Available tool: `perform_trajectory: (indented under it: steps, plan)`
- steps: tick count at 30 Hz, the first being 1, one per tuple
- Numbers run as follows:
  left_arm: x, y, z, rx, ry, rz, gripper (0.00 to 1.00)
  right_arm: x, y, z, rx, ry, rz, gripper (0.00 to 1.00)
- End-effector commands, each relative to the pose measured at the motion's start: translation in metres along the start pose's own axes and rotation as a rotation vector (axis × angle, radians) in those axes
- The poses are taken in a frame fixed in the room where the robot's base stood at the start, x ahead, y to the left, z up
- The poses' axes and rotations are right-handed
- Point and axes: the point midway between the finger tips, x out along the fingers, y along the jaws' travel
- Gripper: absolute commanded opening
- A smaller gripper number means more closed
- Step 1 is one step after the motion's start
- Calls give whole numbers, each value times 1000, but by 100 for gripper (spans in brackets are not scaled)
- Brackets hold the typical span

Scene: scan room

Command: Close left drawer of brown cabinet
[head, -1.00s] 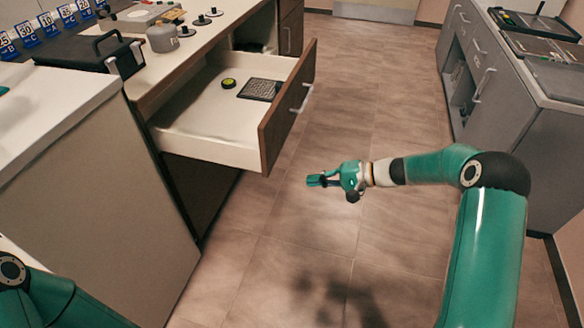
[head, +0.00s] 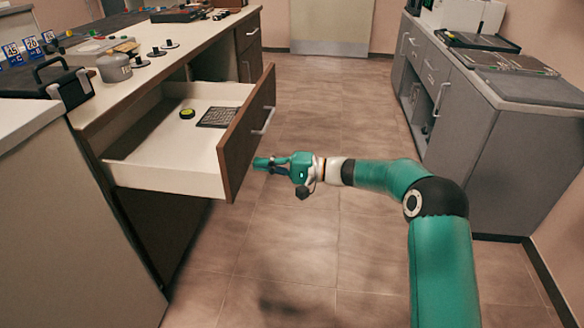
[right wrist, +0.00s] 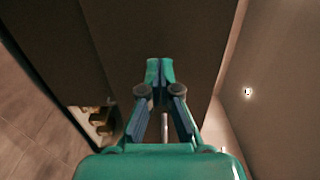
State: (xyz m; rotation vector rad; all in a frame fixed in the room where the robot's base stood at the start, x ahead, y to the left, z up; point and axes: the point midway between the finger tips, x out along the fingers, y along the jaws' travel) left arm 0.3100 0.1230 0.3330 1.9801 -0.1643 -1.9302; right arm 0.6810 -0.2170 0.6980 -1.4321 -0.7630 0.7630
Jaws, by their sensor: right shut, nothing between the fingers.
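The left drawer (head: 165,178) of the brown cabinet (head: 160,225) is pulled far out in the head view. Its brown front (head: 236,150) faces right and carries a metal bar handle (head: 263,121). My right gripper (head: 262,162) is shut and empty, close to the lower near part of the drawer front, below the handle. I cannot tell whether it touches. In the right wrist view the shut fingertips (right wrist: 160,70) point at a dark brown panel (right wrist: 190,35), with a pale bar (right wrist: 164,128) between the finger links. My left gripper is out of view.
A yellow-green round object (head: 187,114) and a dark gridded tray (head: 217,117) lie in the drawer. A black case (head: 65,84) and grey canister (head: 114,68) stand on the counters. Grey cabinets (head: 470,130) line the right; the floor (head: 330,110) between is clear.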

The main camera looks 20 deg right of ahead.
Motion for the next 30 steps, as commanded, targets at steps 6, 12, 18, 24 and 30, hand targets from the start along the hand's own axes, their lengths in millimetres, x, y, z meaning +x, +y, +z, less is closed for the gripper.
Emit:
perform_trajectory:
  steps: [6, 12, 18, 24, 30]
  plan:
    - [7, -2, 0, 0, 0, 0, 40, 31, 1, 0, 0, 0, 0, 0]
    - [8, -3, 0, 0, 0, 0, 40, 40, 0, 0, -1, 2, 0, 0]
    - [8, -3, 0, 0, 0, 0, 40, 40, 0, -1, 0, 2, 0, 0]
    - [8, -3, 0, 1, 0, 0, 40, 34, 0, -4, 0, 4, 1, 0]
    - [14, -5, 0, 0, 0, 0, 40, 39, 2, -6, -1, 25, 1, 0]
